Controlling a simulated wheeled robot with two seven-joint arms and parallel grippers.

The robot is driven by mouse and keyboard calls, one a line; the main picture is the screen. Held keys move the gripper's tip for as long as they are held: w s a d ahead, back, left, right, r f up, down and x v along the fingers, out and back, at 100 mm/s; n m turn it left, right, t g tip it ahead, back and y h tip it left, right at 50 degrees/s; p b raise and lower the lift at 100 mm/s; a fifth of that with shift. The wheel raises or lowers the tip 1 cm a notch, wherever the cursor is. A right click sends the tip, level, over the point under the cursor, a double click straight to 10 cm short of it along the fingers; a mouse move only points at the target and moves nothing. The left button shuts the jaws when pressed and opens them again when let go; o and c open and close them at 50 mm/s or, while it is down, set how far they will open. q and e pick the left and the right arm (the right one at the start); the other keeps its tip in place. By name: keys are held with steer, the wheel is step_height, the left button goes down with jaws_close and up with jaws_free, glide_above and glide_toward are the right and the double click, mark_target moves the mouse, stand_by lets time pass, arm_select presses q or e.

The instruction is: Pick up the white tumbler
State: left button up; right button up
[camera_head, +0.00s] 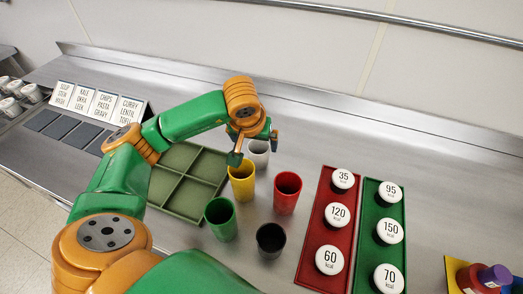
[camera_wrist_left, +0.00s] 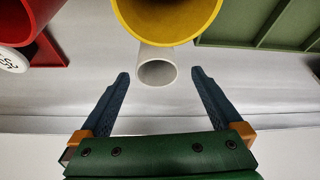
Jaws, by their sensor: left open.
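The white tumbler (camera_head: 259,151) stands on the steel counter behind the yellow tumbler (camera_head: 242,181), partly hidden by my left gripper (camera_head: 254,148) in the head view. In the left wrist view the white tumbler (camera_wrist_left: 157,70) lies ahead, between the lines of the open fingers of my left gripper (camera_wrist_left: 159,80). The fingers are on either side of its lower edge with gaps, and nothing is held. The yellow tumbler (camera_wrist_left: 167,20) overlaps the white tumbler's far side in that view. My right gripper is not in view.
Red (camera_head: 286,192), green (camera_head: 221,219) and black (camera_head: 271,240) tumblers stand close by. A green divided tray (camera_head: 170,210) is to the left. Red (camera_head: 312,240) and green (camera_head: 365,240) trays with white labelled lids lie right. The counter behind the white tumbler is clear.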

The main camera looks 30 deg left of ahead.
mark_target(258, 147)
arm_select(q)
steer(key=x, duration=0.3)
steer(key=shift+w+d+f, duration=0.1)
steer(key=shift+w+f, duration=0.1)
steer(key=shift+w, duration=0.1)
steer(key=shift+w+f, duration=0.1)
steer(key=shift+w, duration=0.05)
steer(key=c, duration=1.1)
steer(key=shift+c, duration=1.1)
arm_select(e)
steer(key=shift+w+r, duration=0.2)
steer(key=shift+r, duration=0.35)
